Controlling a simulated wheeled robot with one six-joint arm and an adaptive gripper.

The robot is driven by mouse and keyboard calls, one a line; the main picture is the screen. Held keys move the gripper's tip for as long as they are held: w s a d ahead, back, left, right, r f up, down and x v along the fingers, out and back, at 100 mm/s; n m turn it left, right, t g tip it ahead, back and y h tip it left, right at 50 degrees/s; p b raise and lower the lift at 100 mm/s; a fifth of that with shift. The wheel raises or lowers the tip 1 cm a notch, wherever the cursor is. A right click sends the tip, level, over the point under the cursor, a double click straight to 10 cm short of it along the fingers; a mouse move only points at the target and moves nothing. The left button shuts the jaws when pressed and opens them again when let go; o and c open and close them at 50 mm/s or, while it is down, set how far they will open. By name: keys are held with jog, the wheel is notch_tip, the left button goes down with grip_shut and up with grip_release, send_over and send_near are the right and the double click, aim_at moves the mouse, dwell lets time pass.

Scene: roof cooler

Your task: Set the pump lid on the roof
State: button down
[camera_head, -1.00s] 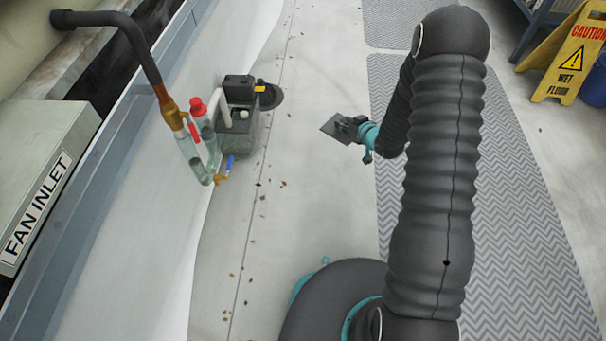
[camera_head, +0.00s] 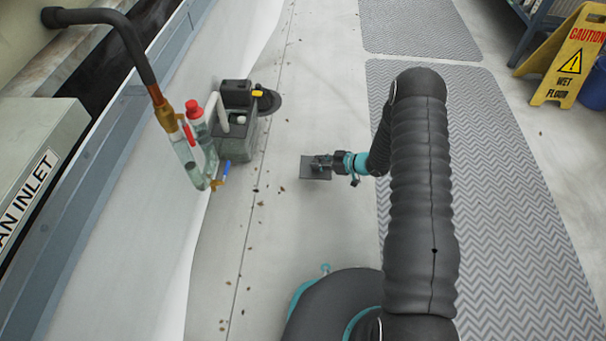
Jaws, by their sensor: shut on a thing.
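The pump lid (camera_head: 314,173) is a thin dark grey square plate, held by its edge. My gripper (camera_head: 324,163) is shut on it, over the pale roof (camera_head: 290,235), left of the patterned walkway mat. I cannot tell whether the lid touches the roof or hangs just above it. The pump unit (camera_head: 233,135), a grey box with a black motor block and a white pipe, stands to the left against the white wall, apart from the lid. The fingertips are small and partly hidden behind the lid.
Chevron mats (camera_head: 510,220) lie right. A yellow wet floor sign (camera_head: 568,58) stands at the upper right. Small debris dots the roof; the area around the lid is otherwise clear.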

aim_at(305, 166)
jog(key=x, duration=0.3)
jog(key=s+x, duration=0.1)
jog(key=x, duration=0.2)
jog(key=shift+a+f+b, duration=0.35)
jog(key=shift+a+b, duration=0.05)
jog(key=shift+a, duration=0.05)
jog(key=shift+f+b, duration=0.4)
jog(key=shift+f, duration=1.55)
jog(key=shift+f, duration=0.15)
jog(key=c, duration=0.9)
grip_release()
